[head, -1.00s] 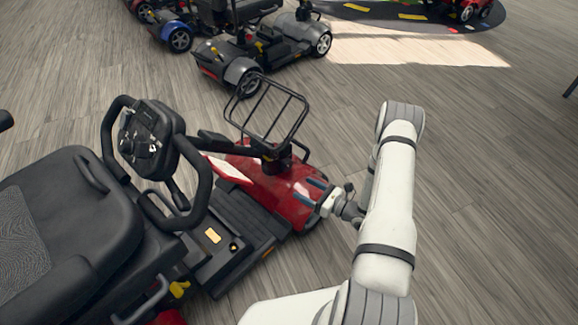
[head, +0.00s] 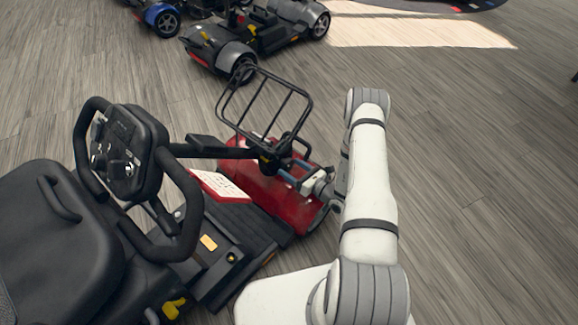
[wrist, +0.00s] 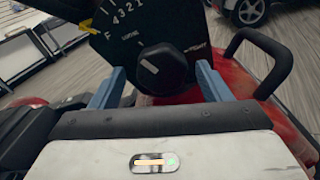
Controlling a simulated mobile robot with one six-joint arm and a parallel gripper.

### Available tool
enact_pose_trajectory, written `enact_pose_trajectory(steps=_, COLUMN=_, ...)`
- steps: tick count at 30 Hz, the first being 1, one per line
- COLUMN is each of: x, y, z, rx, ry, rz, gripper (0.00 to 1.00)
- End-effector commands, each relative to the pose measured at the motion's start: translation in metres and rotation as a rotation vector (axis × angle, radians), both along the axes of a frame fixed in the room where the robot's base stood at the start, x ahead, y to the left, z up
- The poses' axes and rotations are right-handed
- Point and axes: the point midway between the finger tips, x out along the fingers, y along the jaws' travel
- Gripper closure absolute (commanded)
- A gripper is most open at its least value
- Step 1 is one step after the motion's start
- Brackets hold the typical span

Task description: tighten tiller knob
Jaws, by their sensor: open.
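The tiller knob (wrist: 162,68) is round and black with a short white pointer line, seen in the wrist view on a dark plate (wrist: 128,28) with white numbers and lettering. My gripper (wrist: 158,82) is open, its two blue fingers to the left and right of the knob. I cannot tell whether they touch it. In the head view my gripper (head: 290,172) is by the red front of the scooter (head: 272,195), just below the front basket; the knob is not clear there.
The black wire basket (head: 265,108) stands just above my gripper. The handlebar tiller (head: 130,155) and black seat (head: 60,235) are at the left. Other scooters (head: 260,40) are parked at the back. The floor (head: 470,170) on the right is clear.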

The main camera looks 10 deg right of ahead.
Motion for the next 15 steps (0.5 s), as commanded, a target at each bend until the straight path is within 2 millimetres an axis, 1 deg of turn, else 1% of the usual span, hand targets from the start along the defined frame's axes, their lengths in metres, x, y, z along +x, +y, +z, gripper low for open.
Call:
enact_pose_trajectory(steps=1, x=0.006, y=0.004, z=-0.002, rx=-0.002, ry=-0.002, rz=0.001, gripper=0.29)
enact_pose_trajectory(steps=3, x=0.012, y=0.007, z=-0.001, rx=-0.001, ry=-0.002, rz=-0.001, gripper=0.29)
enact_pose_trajectory(steps=6, x=0.018, y=0.01, z=0.0, rx=0.0, ry=-0.001, rz=-0.005, gripper=0.29)
enact_pose_trajectory(steps=15, x=0.02, y=0.01, z=0.0, rx=-0.001, ry=0.0, rz=-0.008, gripper=0.29)
